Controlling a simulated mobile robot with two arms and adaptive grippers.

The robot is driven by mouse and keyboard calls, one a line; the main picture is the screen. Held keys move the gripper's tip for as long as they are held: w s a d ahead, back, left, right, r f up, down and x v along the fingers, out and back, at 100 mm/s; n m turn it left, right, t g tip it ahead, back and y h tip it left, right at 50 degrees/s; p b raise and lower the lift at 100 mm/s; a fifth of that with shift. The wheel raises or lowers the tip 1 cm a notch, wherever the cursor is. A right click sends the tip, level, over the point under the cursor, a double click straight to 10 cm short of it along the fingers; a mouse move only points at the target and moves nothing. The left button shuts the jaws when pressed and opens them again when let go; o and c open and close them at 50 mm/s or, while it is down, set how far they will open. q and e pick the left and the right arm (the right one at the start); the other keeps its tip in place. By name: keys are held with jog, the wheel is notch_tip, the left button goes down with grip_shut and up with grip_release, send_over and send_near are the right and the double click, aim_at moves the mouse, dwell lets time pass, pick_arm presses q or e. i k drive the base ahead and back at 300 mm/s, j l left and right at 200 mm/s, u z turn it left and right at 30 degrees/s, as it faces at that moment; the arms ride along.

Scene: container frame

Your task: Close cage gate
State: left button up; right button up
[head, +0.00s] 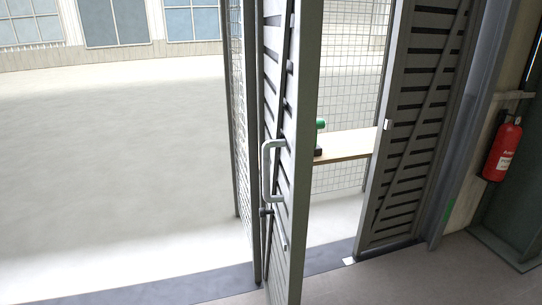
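The cage gate (301,160) is a grey slatted metal leaf that stands ajar, swung out toward me and seen nearly edge-on. A pale U-shaped handle (267,171) is on its left face, with a small latch below it. A second slatted panel (415,125) stands to the right, with an opening between the two. Through the opening I see a wooden shelf (345,146) with a green and black tool (319,135) on it, partly hidden by the gate. Neither of my grippers is in view.
Wire mesh (345,60) forms the cage's walls. A dark threshold strip (330,260) runs along the floor under the opening. A red fire extinguisher (502,150) hangs on the right wall. The floor at left (120,170) is clear.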

aim_at(290, 32)
jog(key=i+j+z, duration=0.45)
jog(key=i+j, duration=0.6)
